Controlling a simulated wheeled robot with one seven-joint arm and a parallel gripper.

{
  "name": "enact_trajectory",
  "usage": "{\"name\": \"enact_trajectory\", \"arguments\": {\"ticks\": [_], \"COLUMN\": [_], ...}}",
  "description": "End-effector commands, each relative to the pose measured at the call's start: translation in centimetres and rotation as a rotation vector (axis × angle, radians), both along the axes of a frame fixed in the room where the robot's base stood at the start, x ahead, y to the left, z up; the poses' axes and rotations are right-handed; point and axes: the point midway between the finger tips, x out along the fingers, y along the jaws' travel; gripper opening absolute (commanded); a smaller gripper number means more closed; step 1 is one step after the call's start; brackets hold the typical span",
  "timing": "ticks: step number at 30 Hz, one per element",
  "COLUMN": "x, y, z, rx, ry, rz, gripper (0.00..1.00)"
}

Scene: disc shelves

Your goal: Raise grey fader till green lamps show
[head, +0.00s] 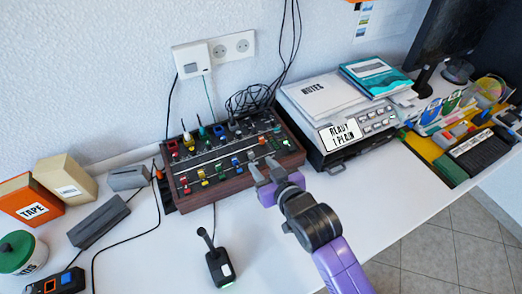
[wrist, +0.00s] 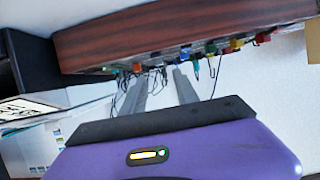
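The mixer (head: 228,152), a dark panel in a wooden frame, stands against the wall with several coloured knobs and fader caps. My gripper (head: 262,166) is over its front right part, its two grey fingers apart. In the wrist view the fingers of my gripper (wrist: 159,76) point toward the row of caps under the wooden side of the mixer (wrist: 190,33), with a gap between them and nothing clearly held. I cannot single out the grey fader; my fingers may cover it. Small green spots show on the panel, but I cannot tell lamps from caps.
A grey device (head: 347,155) with papers and a "READY 1 PLAIN" card stands right of the mixer. An orange "TAPE" box (head: 30,200) and grey blocks lie left.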

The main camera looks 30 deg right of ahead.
Motion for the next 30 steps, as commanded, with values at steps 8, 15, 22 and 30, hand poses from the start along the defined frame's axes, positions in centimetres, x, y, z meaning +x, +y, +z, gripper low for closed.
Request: {"name": "enact_trajectory", "arguments": {"ticks": [8, 15, 22, 30], "x": [2.8, 5.9, 7.0, 7.0], "y": [0.1, 0.0, 0.0, 0.0], "z": [-1.3, -2.6, -3.1, -3.1], "rx": [0.004, 0.003, 0.003, 0.003], "ry": [0.009, 0.008, 0.009, 0.008], "rz": [-0.001, -0.001, -0.001, -0.001], "gripper": [0.36, 0.36, 0.36, 0.27]}}
